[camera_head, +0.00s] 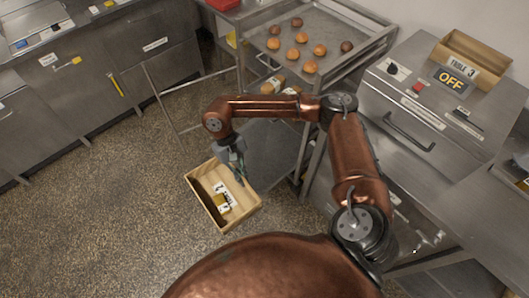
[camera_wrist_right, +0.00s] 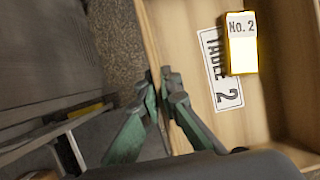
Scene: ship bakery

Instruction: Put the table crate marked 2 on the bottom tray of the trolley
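The wooden table crate (camera_head: 246,217) has a "TABLE 2" label inside and holds a yellow block marked "No. 2" (camera_wrist_right: 241,50). My right gripper (camera_head: 235,165) is at the crate's wall nearest the trolley. In the right wrist view, the gripper's green fingers (camera_wrist_right: 161,92) sit on either side of the crate's wall (camera_wrist_right: 152,40), closed on it. The crate appears held above the floor, in front of the trolley (camera_head: 300,165). The trolley's grey bottom tray (camera_head: 272,150) lies just right of the crate, partly hidden by my arm. My left gripper is out of view.
The trolley's top tray (camera_head: 335,32) holds several buns, with more baked goods on a level below. A "TABLE 3" crate (camera_head: 492,53) rests on the counter at right. Speckled floor is clear at left.

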